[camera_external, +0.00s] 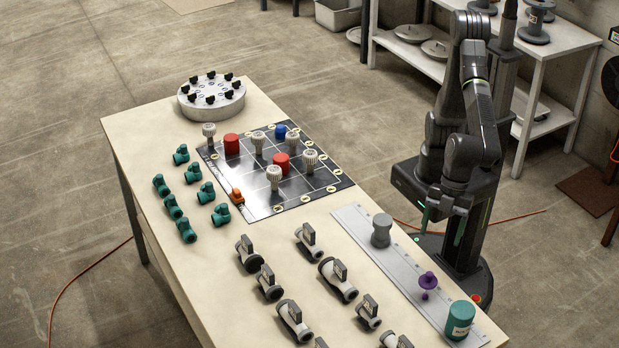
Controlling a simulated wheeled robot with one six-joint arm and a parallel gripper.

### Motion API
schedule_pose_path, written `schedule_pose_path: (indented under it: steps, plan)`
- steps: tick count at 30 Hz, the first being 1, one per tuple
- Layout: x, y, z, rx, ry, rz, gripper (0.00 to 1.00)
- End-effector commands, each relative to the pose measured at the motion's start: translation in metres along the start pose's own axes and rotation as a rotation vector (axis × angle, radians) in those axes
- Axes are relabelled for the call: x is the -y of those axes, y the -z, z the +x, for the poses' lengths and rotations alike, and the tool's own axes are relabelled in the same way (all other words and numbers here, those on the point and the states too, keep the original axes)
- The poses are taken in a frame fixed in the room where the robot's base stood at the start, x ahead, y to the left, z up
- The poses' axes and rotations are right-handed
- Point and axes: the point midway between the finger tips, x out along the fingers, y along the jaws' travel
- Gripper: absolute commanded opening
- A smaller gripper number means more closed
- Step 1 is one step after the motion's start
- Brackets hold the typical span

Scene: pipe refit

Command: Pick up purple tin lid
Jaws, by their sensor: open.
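A small purple piece (428,281), which looks like the purple tin lid, is on a pale grey strip (400,262) along the right side of the table. It has a wide disc with a knob above and a smaller round part below. A teal tin (459,320) with a pale label stands on the same strip, nearer the camera. My gripper (442,224) hangs just beyond the table's right edge, behind and above the purple piece. It points down, its two fingers are apart, and nothing shows between them.
A grey spool-shaped piece (381,230) stands on the strip, left of my gripper. Several grey-and-white valves (338,279) fill the near table. A dark grid board (265,175) holds red, blue and white pieces. Teal fittings (181,155) and a round flange (211,100) are farther left.

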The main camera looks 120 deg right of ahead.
Motion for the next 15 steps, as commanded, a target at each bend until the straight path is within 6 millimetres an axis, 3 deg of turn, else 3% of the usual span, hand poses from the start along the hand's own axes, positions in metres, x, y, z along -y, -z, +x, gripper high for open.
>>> schedule_pose_path:
  steps: [9, 15]
  plan:
    - [0.0, -0.002, 0.057, 0.006, -0.002, 0.001, 0.72]
    - [0.0, -0.001, 0.078, 0.002, -0.001, 0.0, 0.72]
